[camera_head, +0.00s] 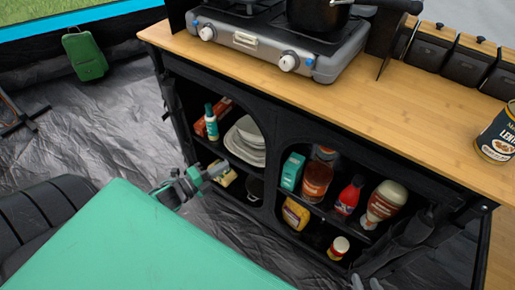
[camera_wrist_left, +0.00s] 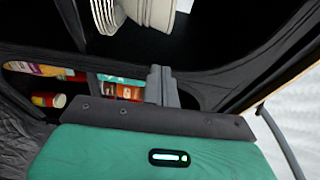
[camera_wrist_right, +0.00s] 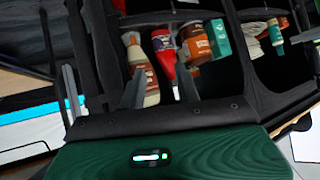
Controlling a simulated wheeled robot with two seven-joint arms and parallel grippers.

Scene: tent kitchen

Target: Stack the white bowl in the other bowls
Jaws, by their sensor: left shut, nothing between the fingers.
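A pile of white dishes (camera_head: 245,146) sits on the upper shelf of the cabinet's left compartment. A white bowl (camera_head: 249,130) appears to lie tilted at its top; I cannot tell how many bowls are in the pile. The pile's rims show at the top of the left wrist view (camera_wrist_left: 150,12). My left gripper (camera_head: 217,169) is shut and empty in front of the left opening, just below and left of the pile; its fingers (camera_wrist_left: 160,84) are together. My right gripper (camera_wrist_right: 160,92) is open and empty before the right compartment, mostly outside the head view.
A green-capped bottle (camera_head: 211,122) stands left of the dishes. A ketchup bottle (camera_head: 349,196), a sauce bottle (camera_head: 383,203) and a teal box (camera_head: 292,171) fill the right compartment. A dark divider (camera_head: 272,182) separates the openings. A stove (camera_head: 270,45) stands on the wooden counter (camera_head: 400,98).

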